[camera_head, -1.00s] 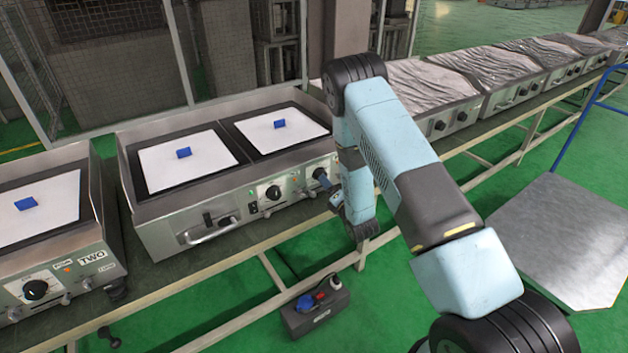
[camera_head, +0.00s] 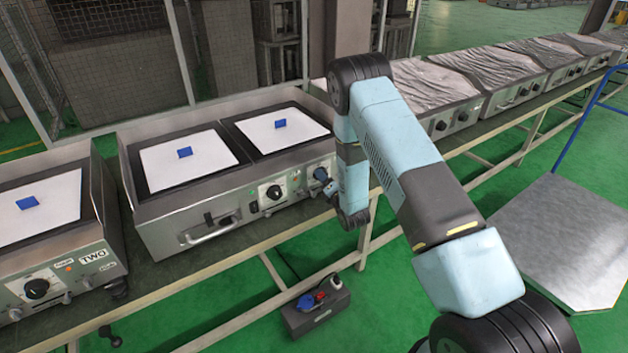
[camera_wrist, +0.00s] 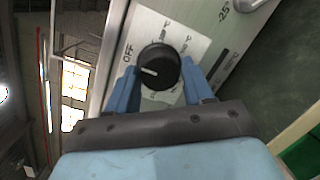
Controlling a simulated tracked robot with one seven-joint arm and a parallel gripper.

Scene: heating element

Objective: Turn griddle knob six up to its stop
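A round black knob (camera_wrist: 158,66) sits on a pale dial plate (camera_wrist: 190,42) with an OFF mark at upper left in the wrist view. Its white pointer line points left, a little below the OFF mark. My gripper (camera_wrist: 160,77) is open, with one blue finger on each side of the knob and narrow gaps visible. In the head view my gripper (camera_head: 322,178) is at the right end of the front panel of the double griddle (camera_head: 190,215), and it hides most of this knob. No number six is readable.
Another knob (camera_head: 272,192) is on the same panel, left of my gripper. A griddle marked TWO (camera_head: 50,255) stands at left. Wrapped units (camera_head: 430,85) line the bench at right. A dark box (camera_head: 315,312) lies on the green floor below.

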